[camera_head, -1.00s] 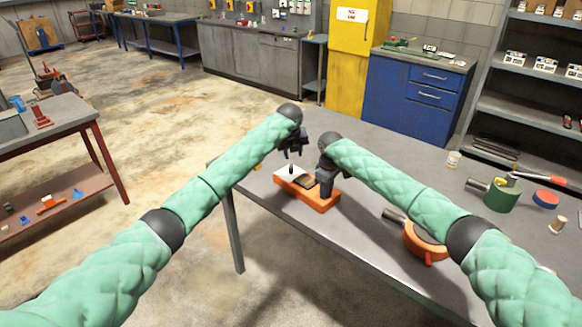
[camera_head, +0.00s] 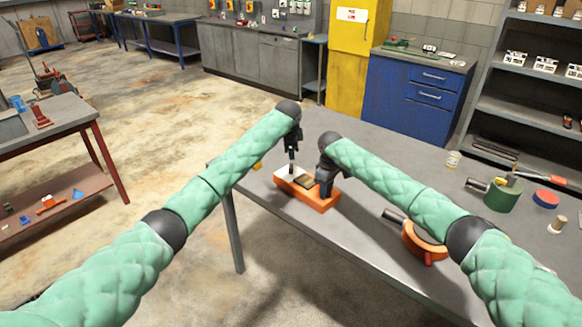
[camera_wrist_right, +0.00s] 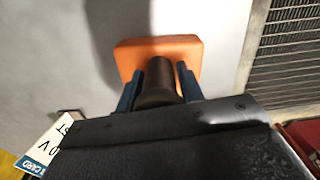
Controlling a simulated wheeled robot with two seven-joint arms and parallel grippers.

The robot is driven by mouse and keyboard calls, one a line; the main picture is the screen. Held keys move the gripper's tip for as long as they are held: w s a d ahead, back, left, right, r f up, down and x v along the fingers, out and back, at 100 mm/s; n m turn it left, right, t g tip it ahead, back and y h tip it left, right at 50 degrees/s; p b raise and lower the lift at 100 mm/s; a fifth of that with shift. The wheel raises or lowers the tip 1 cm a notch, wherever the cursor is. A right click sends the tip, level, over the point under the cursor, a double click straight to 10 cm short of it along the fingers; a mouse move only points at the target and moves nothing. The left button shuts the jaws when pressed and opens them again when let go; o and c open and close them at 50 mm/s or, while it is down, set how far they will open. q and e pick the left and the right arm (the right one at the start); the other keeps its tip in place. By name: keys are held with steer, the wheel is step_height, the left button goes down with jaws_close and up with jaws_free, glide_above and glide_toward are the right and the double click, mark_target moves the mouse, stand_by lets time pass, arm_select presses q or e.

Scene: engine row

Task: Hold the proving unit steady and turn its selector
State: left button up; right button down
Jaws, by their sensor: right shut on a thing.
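The proving unit (camera_head: 318,202) is an orange block with a pale top at its left end, lying near the table's left edge. A small dark upright piece (camera_head: 291,170), perhaps the selector, stands on the pale part. My left gripper (camera_head: 292,155) points down just above or at this piece; its fingers overlap, so its opening and contact are unclear. My right gripper (camera_head: 325,187) is at the unit's right part. In the right wrist view its blue fingers (camera_wrist_right: 158,88) are closed on a dark cylindrical part (camera_wrist_right: 155,82) in front of orange housing (camera_wrist_right: 185,48).
On the grey table (camera_head: 365,240), an orange round item (camera_head: 425,242) lies under my right forearm. A green cylinder (camera_head: 502,196) and a blue-and-red disc (camera_head: 545,199) are farther right. The right wrist view shows a printed card (camera_wrist_right: 45,145) and a ribbed grille (camera_wrist_right: 287,60).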

mark_target(291, 167)
arm_select(q)
steer(key=w+f+n, duration=0.1)
steer(key=f+n, duration=0.2)
steer(key=n, duration=0.2)
steer(key=w+f+n, duration=0.2)
steer(key=f+n, duration=0.2)
steer(key=n, duration=0.1)
steer(key=w+f+n, duration=0.1)
steer(key=f+n, duration=0.3)
steer(key=n, duration=0.2)
steer(key=shift+w+a, duration=0.15)
steer(key=shift+w, duration=0.15)
stand_by(0.4)
jaws_close()
